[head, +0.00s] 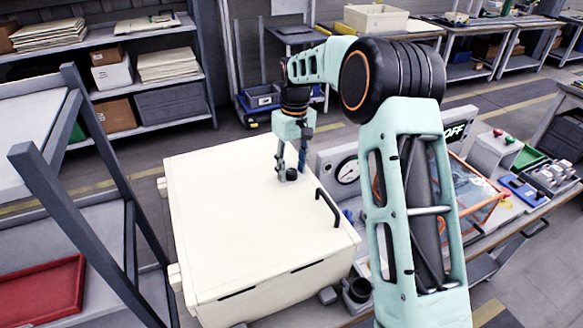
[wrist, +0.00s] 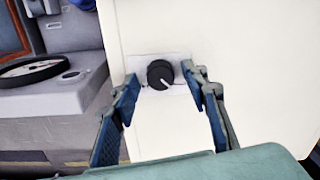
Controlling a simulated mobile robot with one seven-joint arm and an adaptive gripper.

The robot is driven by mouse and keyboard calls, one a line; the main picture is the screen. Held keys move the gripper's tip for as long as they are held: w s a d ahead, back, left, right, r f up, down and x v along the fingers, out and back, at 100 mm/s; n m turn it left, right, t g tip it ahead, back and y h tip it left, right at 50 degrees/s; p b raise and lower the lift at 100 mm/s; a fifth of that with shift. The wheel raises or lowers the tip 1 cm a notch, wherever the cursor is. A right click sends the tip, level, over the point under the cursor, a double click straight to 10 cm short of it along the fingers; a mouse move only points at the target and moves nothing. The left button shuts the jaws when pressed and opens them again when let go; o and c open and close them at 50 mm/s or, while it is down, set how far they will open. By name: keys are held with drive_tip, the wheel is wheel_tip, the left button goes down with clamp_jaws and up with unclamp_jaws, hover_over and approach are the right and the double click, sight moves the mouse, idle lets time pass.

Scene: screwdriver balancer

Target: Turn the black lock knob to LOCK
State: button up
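The black lock knob (wrist: 160,74) sits on a pale plate on the cream panel in the wrist view. Its white pointer line points to the lower right. In the head view the knob (head: 291,175) is a small dark shape on the lid of the cream cabinet (head: 230,225). My gripper (wrist: 161,76) is open, one blue-padded finger on each side of the knob, with visible gaps. In the head view my gripper (head: 290,167) points down over the knob. I cannot read any LOCK marking on the plate.
A black handle (head: 327,207) stands on the lid right of the knob. A white dial gauge (head: 347,171) is on a grey panel beside the cabinet. The workbench at the right holds control boxes (head: 494,152) and a green tray. Most of the lid is clear.

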sight(293, 169)
wheel_tip(293, 169, up, 12)
drive_tip(key=shift+w+d, duration=0.15)
drive_tip(key=shift+d, duration=0.05)
idle(0.4)
